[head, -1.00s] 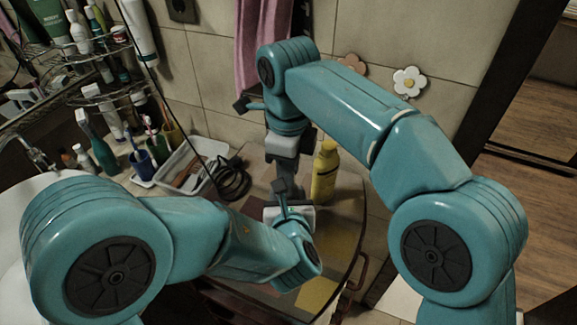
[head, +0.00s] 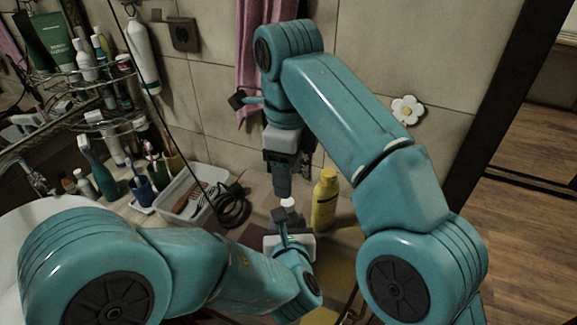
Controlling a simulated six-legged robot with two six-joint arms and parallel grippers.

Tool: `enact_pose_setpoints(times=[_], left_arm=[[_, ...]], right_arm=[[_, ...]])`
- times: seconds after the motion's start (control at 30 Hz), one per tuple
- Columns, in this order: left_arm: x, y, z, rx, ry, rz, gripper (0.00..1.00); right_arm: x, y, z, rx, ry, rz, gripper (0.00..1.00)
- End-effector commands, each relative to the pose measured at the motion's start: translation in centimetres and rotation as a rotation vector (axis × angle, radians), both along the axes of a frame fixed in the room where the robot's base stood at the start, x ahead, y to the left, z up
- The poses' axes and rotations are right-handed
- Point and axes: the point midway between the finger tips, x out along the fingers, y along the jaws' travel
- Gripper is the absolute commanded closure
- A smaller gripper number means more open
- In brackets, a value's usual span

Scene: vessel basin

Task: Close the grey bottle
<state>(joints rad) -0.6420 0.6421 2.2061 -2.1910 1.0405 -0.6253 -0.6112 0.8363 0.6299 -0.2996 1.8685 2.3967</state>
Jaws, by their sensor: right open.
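My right gripper (head: 283,192) points straight down over the counter, its dark jaws open. Just below its tips is a small white rounded piece (head: 288,203). I cannot tell whether it is a cap or the top of the grey bottle. My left gripper (head: 289,232) is under it, nearer to me; its pale palm shows, but its fingers are mostly hidden by its own wrist and mount. The grey bottle's body cannot be made out clearly; it may be hidden around the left gripper.
A yellow bottle (head: 325,200) stands on the counter close to the right of both grippers. A white basket (head: 187,195) with a black coiled cord (head: 234,207) is to the left, near the sink (head: 40,215). A wire shelf (head: 85,85) with toiletries is at upper left.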

Motion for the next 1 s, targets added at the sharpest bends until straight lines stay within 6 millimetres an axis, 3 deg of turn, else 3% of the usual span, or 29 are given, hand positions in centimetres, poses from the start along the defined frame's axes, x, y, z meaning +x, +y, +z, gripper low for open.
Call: enact_pose_setpoints(times=[0.47, 0.5, 0.6, 1.0], left_arm=[[-0.08, 0.02, -0.23, 0.001, 0.005, 0.000, 1.00], [-0.08, 0.01, -0.23, 0.001, 0.005, 0.000, 0.47], [-0.07, 0.02, -0.19, 0.001, 0.004, 0.000, 0.20], [-0.06, -0.06, 0.13, 0.000, 0.001, 0.001, 0.20]], right_arm=[[-0.06, -0.07, 0.97, 0.000, -0.001, -0.001, 0.45], [-0.06, -0.07, 0.97, 0.000, -0.001, -0.001, 0.45], [-0.06, -0.08, 0.97, 0.000, -0.001, -0.001, 0.45], [-0.05, -0.08, 1.07, 0.001, -0.001, -0.001, 0.45]])
